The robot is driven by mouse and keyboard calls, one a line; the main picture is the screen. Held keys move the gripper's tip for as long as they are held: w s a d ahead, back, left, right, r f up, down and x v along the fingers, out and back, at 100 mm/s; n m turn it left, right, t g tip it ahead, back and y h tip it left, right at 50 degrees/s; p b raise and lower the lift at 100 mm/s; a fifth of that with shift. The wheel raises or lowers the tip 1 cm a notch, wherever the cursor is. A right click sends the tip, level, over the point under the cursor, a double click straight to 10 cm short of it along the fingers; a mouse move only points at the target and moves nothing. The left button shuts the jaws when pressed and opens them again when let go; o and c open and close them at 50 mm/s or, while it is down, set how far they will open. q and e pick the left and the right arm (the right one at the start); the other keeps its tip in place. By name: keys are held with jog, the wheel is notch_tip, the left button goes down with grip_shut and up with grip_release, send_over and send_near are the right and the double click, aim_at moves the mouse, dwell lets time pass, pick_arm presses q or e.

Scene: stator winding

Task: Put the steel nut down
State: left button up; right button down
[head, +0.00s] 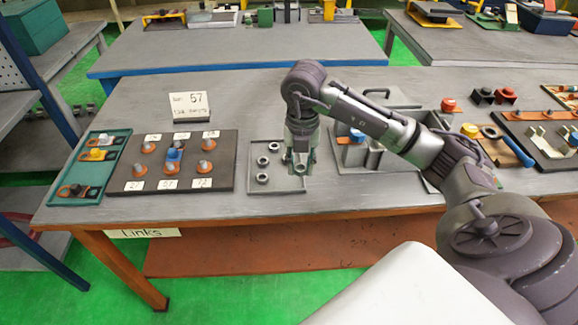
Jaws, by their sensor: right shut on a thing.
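My right gripper (301,163) points down over the right part of a small grey tray (285,187) on the table. It is shut on a steel nut (300,169), which shows only in part between the fingertips, at or just above the tray surface; I cannot tell if it touches. Several other steel nuts (262,161) lie in a column on the tray's left side. My left gripper is not in view.
Left of the tray is a dark board (122,177) with orange-based posts and number labels, then a green tray (90,190). A grey fixture (372,158) stands close on the right.

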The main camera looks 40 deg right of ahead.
send_over(289, 178)
jog(key=f, duration=0.2)
jog(key=shift+s+f+p, duration=0.35)
jog(key=shift+s+f, duration=0.05)
jog(key=shift+w+f, duration=0.35)
jog(key=shift+w, duration=0.05)
notch_tip(289, 178, down, 3)
jog(key=shift+s+p, duration=0.1)
jog(key=shift+p, duration=0.45)
jog(key=shift+f, duration=0.4)
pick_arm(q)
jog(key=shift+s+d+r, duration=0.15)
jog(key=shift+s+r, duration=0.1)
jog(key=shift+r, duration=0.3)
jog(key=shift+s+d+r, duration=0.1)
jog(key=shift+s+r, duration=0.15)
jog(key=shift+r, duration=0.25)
pick_arm(e)
jog(key=shift+f, duration=0.1)
jog(key=shift+f, duration=0.1)
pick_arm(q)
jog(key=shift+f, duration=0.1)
pick_arm(e)
jog(key=c, duration=1.1)
grip_release()
jog(key=shift+c, duration=0.2)
